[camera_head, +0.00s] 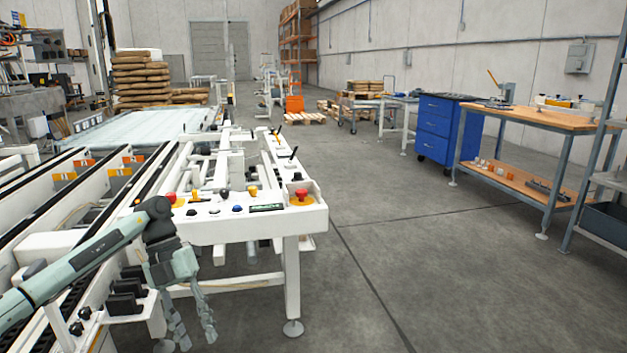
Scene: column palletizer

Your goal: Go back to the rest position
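My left arm comes in from the lower left, over the white conveyor frame. My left gripper (197,335) hangs down with its fingers apart, open and empty. It is in front of the white control panel (225,227), which carries red, yellow, white, blue and black buttons. A red emergency button (302,195) sits at the panel's right end, and another red button (171,198) sits near my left wrist. My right gripper does not show.
The conveyor (75,190) fills the left side. Stacked sacks (140,80) stand behind it. A blue drawer cabinet (448,135) and a wooden workbench (545,119) stand at the right, beside a grey shelf. The grey floor (430,260) between is clear.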

